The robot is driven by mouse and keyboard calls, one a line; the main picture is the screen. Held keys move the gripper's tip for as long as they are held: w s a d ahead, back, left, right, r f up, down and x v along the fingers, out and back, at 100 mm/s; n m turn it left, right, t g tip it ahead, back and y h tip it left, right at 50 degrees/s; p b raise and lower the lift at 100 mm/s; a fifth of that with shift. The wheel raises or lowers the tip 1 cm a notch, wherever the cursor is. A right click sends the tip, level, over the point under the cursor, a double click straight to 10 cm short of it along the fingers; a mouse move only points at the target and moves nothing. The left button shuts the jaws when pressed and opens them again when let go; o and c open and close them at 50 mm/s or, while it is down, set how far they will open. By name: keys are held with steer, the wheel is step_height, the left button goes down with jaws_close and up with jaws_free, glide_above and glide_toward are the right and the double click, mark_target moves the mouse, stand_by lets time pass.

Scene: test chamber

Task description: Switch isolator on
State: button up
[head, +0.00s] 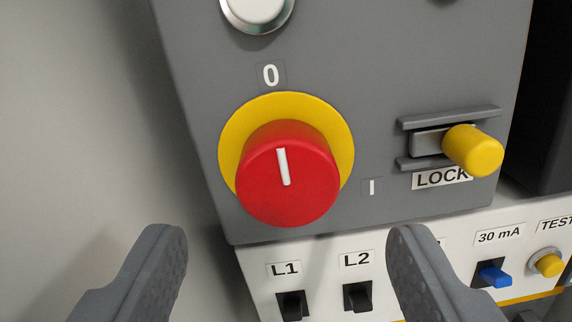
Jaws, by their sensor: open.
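The isolator is a red rotary knob (288,190) on a yellow ring (235,145), mounted on a grey panel (360,60). The white mark on the knob points up toward the "0" label (271,75). An "I" label (372,187) sits to the lower right of the knob. My gripper (286,250) is open and empty. Its two fingers show at the bottom left and bottom right, spread wider than the knob. The knob lies ahead of them and slightly above in the picture, apart from both fingers.
A yellow-knobbed slide latch (473,150) marked "LOCK" sticks out right of the knob. A white button (256,10) is above. Below are black switches L1 (292,304) and L2 (358,297), a blue switch (494,274) and a yellow TEST button (548,264). A plain wall is left.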

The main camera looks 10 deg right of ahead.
mark_target(287, 196)
steer(key=shift+w+d+r, duration=0.15)
steer(key=shift+w+r, duration=0.05)
steer(key=shift+w, duration=0.2)
steer(key=shift+p+x, duration=0.8)
steer(key=shift+p, duration=0.1)
steer(key=shift+w+d+p, duration=0.1)
steer(key=shift+w+p, duration=0.4)
steer(key=shift+w, duration=0.05)
steer(key=shift+w+d+f+p, duration=0.15)
steer(key=shift+w+f+p, duration=0.05)
steer(key=shift+w+p, duration=0.2)
steer(key=c, duration=1)
